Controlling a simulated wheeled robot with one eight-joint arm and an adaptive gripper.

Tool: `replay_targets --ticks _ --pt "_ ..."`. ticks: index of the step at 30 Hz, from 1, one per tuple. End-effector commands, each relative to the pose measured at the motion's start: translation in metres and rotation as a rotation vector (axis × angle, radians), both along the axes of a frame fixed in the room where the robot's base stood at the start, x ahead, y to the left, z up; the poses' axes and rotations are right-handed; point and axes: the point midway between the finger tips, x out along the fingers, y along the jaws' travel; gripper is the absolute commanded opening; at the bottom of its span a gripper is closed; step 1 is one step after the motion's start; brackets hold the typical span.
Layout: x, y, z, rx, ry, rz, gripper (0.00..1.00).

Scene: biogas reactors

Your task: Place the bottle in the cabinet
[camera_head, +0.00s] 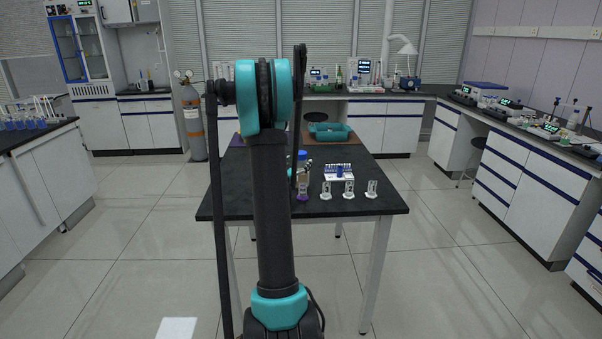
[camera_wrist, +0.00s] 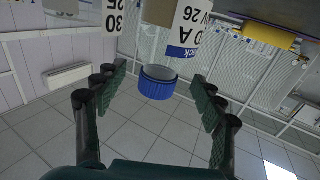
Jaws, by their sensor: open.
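A blue cap (camera_wrist: 157,83) is between the two spread fingers of my gripper (camera_wrist: 155,105) in the wrist view, with clear space on both sides. Printed labels and a transparent body above it in the picture appear to belong to the bottle. In the head view a blue cap (camera_head: 302,155) shows on the dark table, just right of my arm. The rest of the bottle and my gripper are mostly hidden there. A tall white cabinet (camera_head: 97,90) with blue-framed glass doors (camera_head: 68,48) stands at the far left. I cannot tell whether its doors are open.
On the table (camera_head: 350,208) are a white rack (camera_head: 339,172) with blue items, several small white stands (camera_head: 348,189) and a teal basin (camera_head: 329,132) at the back. A gas cylinder (camera_head: 192,120) stands near the cabinet. Benches line both sides. The floor (camera_head: 150,230) left of the table is clear.

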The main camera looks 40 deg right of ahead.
Motion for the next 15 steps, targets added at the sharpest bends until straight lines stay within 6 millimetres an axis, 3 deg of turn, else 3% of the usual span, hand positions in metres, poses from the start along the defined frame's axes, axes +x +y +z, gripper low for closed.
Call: replay_targets --ticks 6,13,15 --pt "0.016 -0.026 0.000 0.000 0.000 -0.001 0.69" --pt "0.018 -0.028 0.000 0.000 0.000 0.000 0.69" --pt "0.018 -0.028 0.000 0.000 0.000 0.000 0.63"
